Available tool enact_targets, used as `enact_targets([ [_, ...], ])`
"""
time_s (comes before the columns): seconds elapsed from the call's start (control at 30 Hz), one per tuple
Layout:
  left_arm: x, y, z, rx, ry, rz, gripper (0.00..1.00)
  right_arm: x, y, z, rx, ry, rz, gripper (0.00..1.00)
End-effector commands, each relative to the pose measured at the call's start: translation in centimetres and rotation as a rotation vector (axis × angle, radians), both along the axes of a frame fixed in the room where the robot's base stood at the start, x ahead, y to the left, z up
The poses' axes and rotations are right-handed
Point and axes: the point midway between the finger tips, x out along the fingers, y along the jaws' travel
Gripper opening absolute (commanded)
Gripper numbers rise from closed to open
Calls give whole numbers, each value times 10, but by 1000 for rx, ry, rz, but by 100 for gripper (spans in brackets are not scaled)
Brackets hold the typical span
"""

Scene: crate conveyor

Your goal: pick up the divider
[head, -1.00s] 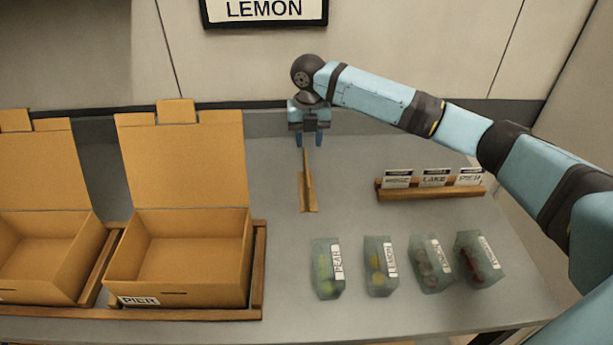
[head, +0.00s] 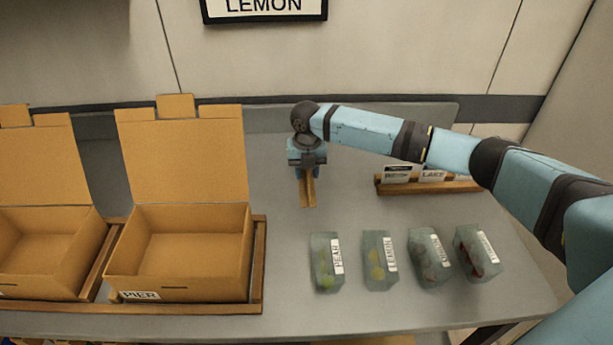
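The divider (head: 312,194) is a narrow tan cardboard piece on the grey table, right of the open boxes. Its near end shows; its far part is hidden under my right gripper (head: 307,173). That gripper points down at the divider's far part, low over the table. Its fingertips are too small and too covered to tell whether they are apart or closed on the cardboard. My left gripper is not in view.
An open cardboard box (head: 120,270) labelled PIER stands in a wooden frame, with another box (head: 50,290) left of it. Several translucent fruit packs, such as the lemon one (head: 377,245), stand in front right. A wooden card rack (head: 430,188) is behind them, beneath my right arm.

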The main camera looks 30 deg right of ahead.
Motion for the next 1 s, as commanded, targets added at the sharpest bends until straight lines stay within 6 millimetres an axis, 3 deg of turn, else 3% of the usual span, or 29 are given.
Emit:
enact_targets([
  [0.1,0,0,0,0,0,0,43,0,0,0,0,0,0,36],
  [0.27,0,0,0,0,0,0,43,0,0,1,0,0,1,2],
  [0.3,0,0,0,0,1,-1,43,0,0,1,0,0,1,0],
  [0.73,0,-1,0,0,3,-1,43,0,0,10,1,0,1,0],
  [0.87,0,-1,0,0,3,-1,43,0,0,32,1,-3,2,0],
  [1.0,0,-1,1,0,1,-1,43,1,0,70,2,-4,1,0],
])
